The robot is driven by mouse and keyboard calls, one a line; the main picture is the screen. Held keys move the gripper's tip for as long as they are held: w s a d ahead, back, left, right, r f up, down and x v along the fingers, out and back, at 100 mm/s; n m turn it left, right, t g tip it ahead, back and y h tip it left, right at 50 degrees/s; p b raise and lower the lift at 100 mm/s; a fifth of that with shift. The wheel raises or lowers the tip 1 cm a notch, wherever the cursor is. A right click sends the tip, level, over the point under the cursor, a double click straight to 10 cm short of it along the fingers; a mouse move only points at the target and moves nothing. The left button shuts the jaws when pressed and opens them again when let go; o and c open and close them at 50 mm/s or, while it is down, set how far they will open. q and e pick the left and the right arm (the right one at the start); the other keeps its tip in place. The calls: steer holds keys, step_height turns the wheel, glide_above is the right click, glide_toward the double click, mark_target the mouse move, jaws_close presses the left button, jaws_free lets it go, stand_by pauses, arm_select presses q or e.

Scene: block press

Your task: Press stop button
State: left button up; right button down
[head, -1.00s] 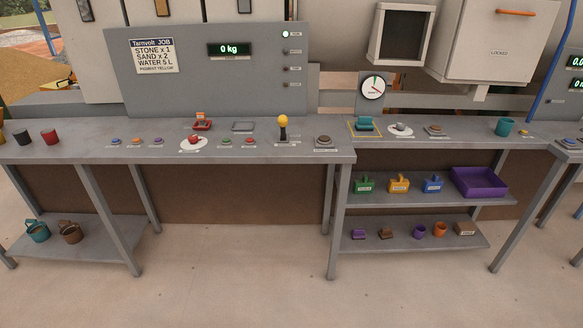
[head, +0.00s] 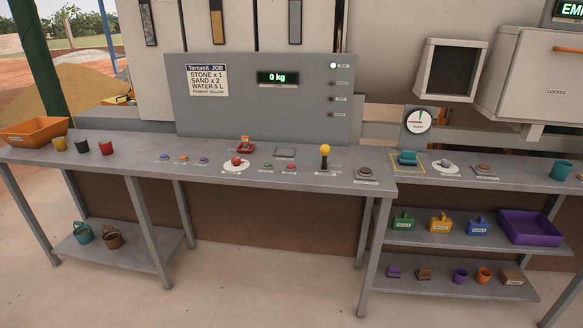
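A large red button (head: 237,160) sits on a round white plate on the left workbench, below the grey panel. A small green button (head: 267,167) and a small red button (head: 289,168) sit to its right. Their labels are too small to read, so I cannot tell which is marked stop. Neither of my grippers is in view, and nothing touches the buttons.
A yellow-knobbed lever (head: 325,153) and a brown button (head: 365,173) stand to the right on the workbench (head: 130,163). Small coloured buttons (head: 183,159) and several cups (head: 82,146) are to the left. The floor (head: 250,285) in front is clear.

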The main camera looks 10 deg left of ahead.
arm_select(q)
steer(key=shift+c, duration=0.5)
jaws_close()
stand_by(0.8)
